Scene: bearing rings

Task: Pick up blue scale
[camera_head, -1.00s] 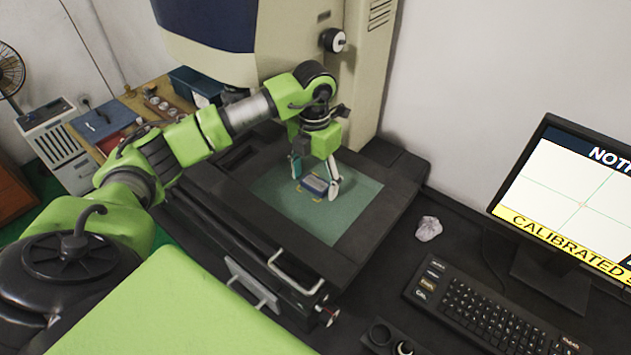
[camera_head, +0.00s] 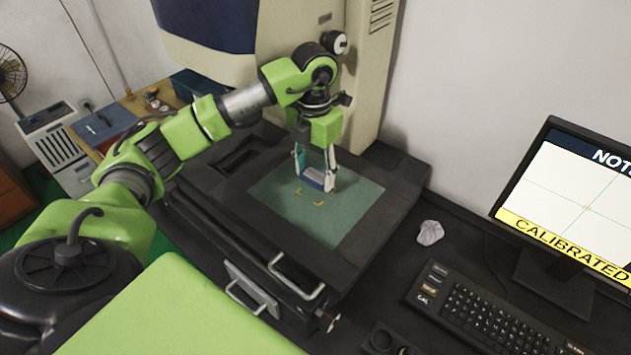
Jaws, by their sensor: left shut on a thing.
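The blue scale (camera_head: 316,179) is a small block with a blue front face and a paler grey top. It is between the fingers of my left gripper (camera_head: 314,177), which is shut on it. The scale appears raised a little above the green glass stage (camera_head: 345,208) of the measuring machine. Yellow corner marks (camera_head: 318,203) on the stage show uncovered in front of the scale. My right gripper is not in view.
The machine's tall beige body (camera_head: 350,90) stands close behind my left gripper. A monitor (camera_head: 575,205), a keyboard (camera_head: 490,310) and a crumpled pale lump (camera_head: 430,232) are on the dark desk at right. Metal handles (camera_head: 296,275) stick out at the stage's front.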

